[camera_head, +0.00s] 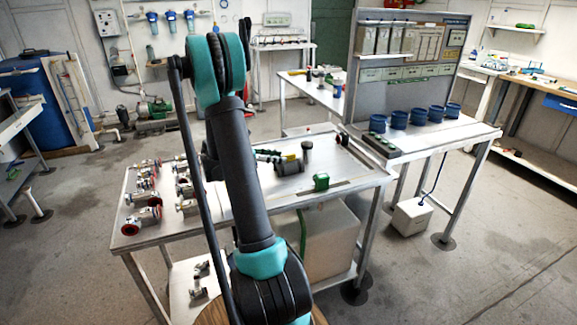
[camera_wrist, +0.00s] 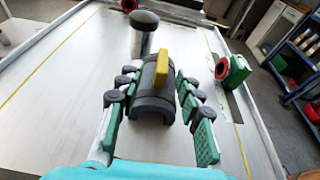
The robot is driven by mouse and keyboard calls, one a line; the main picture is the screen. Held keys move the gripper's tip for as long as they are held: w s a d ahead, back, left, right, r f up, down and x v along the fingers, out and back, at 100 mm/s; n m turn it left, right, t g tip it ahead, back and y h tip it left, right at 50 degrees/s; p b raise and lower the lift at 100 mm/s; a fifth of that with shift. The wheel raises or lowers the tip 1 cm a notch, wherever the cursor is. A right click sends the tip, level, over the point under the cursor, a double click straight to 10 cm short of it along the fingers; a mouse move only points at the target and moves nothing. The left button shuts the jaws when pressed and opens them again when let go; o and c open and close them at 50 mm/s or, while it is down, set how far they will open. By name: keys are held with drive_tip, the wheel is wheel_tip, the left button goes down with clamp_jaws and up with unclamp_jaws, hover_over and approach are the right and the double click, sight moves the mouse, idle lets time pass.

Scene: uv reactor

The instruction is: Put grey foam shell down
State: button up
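The grey foam shell (camera_wrist: 154,104) is a dark, rounded piece in the middle of the wrist view, with a yellow block (camera_wrist: 188,66) at its top. In the head view the shell (camera_head: 288,167) shows on or just over the steel table top (camera_head: 240,207); I cannot tell if it bears on the table. My gripper (camera_wrist: 160,88) has its green-padded fingers close against both sides of the shell and seems shut on it. In the head view my arm hides part of the gripper. A grey post with a rounded dark top (camera_wrist: 145,35) stands just beyond the shell.
A green piece with a red ring (camera_wrist: 234,68) is to the right of the shell. Several red-ringed fittings (camera_head: 148,217) lie at the table's left end. A green block (camera_head: 321,182) lies near the front edge. Bare table lies around the shell.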

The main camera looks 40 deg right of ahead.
sight(289, 156)
drive_tip(key=x, duration=0.5)
drive_tip(key=shift+r, duration=0.15)
clamp_jaws()
